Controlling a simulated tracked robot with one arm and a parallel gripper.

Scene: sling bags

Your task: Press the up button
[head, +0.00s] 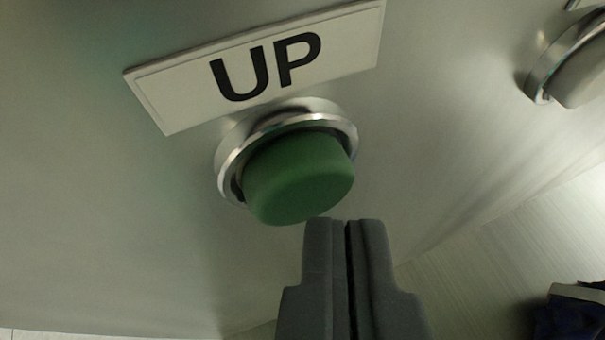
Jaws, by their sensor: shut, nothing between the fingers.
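The up button (300,178) is a green round cap that stands out from a shiny metal ring (229,170). It sits on a pale metal panel, below a white sign (268,66) that reads "UP" in black letters. My gripper (346,222) is shut and empty, at the lower middle of the head view. Its fingertips are just below the lower right edge of the green cap in the picture. I cannot tell whether they touch it; the cap still stands out from the ring.
A second button (583,78), grey in a metal ring, is cut off at the right edge. The pale panel (90,230) around the up button is bare. A dark blue object with a light edge (572,315) lies at the bottom right, mostly out of frame.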

